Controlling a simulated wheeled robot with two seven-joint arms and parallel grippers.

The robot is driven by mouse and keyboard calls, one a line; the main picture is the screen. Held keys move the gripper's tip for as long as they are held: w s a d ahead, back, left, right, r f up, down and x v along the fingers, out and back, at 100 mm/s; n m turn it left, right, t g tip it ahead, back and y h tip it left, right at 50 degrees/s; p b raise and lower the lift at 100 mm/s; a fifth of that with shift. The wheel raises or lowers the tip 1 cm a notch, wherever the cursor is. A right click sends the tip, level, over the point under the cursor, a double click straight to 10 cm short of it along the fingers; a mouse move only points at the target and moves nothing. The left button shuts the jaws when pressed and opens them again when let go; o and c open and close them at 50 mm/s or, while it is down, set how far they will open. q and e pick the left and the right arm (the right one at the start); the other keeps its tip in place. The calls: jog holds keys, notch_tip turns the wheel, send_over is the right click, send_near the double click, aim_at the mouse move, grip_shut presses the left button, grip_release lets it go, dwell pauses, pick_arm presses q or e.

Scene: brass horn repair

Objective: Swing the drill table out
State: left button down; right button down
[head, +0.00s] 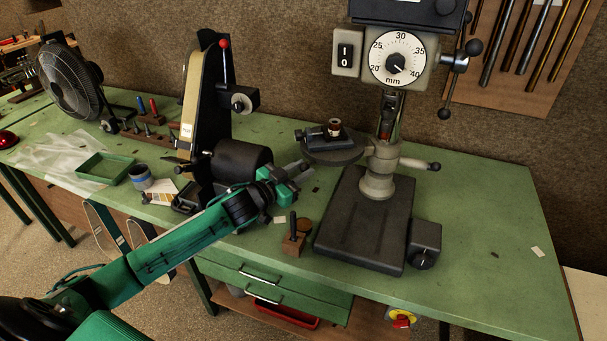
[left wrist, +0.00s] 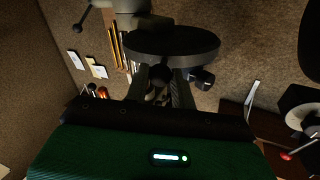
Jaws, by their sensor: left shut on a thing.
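The round dark drill table (head: 333,152) stands out to the left of the drill press column (head: 380,165). A small vise-like block with a copper-coloured round piece (head: 334,128) sits on it. My left gripper (head: 304,170) is at the table's near left edge, low beside its rim. In the left wrist view the disc of the table (left wrist: 172,42) lies just beyond the fingers (left wrist: 162,88), which are shut on a dark rounded knob (left wrist: 160,74) next to the disc. The exact grip is partly hidden by shadow. My right gripper is not in view.
The drill's dark base (head: 360,225) fills the bench below the table. A belt grinder (head: 205,110) stands to the left, close to my left arm. A wooden block with a peg (head: 294,240) stands in front. The bench's right end (head: 480,240) is mostly clear.

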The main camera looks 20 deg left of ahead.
pick_arm(q)
jog(key=shift+a, duration=0.15)
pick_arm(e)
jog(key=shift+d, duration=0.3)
pick_arm(q)
jog(key=c, duration=1.2)
grip_release()
jog(key=shift+f, duration=0.1)
jog(key=shift+b+v, duration=2.4)
jog(key=shift+v, duration=4.5)
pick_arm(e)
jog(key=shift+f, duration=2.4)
pick_arm(q)
jog(key=shift+w+a, duration=0.1)
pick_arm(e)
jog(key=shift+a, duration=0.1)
